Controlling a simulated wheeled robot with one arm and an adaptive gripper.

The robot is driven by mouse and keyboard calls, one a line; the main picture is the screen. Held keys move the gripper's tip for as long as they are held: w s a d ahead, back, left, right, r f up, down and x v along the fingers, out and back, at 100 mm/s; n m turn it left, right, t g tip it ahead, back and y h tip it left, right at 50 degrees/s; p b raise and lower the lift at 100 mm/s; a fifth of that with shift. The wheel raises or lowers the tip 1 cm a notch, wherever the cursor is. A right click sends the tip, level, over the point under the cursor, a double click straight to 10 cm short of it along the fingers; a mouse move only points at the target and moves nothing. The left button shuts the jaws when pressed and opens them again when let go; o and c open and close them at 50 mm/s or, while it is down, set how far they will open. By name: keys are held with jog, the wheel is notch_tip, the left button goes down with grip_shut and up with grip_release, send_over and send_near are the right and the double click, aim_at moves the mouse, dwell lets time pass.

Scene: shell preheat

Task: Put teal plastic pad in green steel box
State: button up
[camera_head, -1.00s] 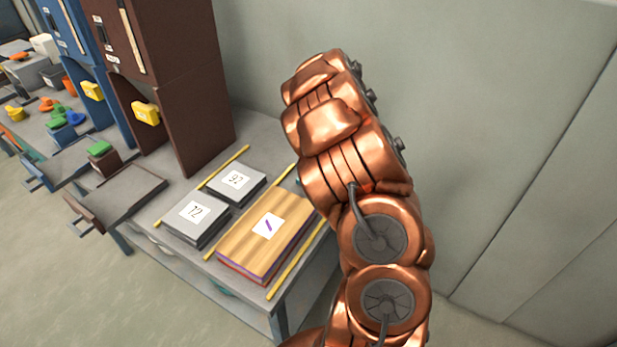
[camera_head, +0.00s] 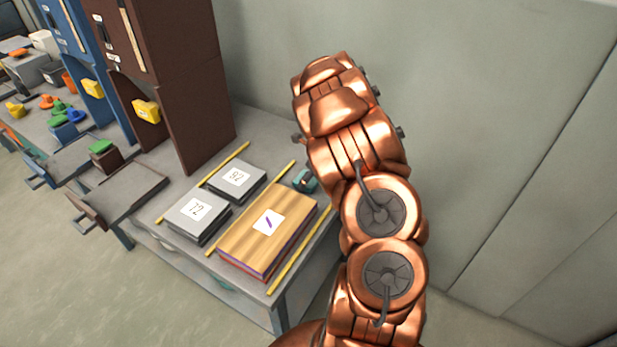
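A small teal piece (camera_head: 304,181) with a dark round spot shows just left of my copper arm, by the back right of the bench; it may be the teal plastic pad, but I cannot tell. My arm covers the area to its right. I cannot make out a green steel box for certain. A small green-topped piece (camera_head: 101,147) sits on a dark block by the brown cabinet. My gripper cannot be seen; only arm links show.
The grey bench (camera_head: 262,125) holds grey plates marked 72 (camera_head: 196,228) and 92 (camera_head: 253,188), a wooden-topped block (camera_head: 243,243) and yellow strips (camera_head: 290,262). Brown (camera_head: 195,100) and blue (camera_head: 70,45) cabinets stand left. Small coloured parts lie on the far bench. A bare wall is at right.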

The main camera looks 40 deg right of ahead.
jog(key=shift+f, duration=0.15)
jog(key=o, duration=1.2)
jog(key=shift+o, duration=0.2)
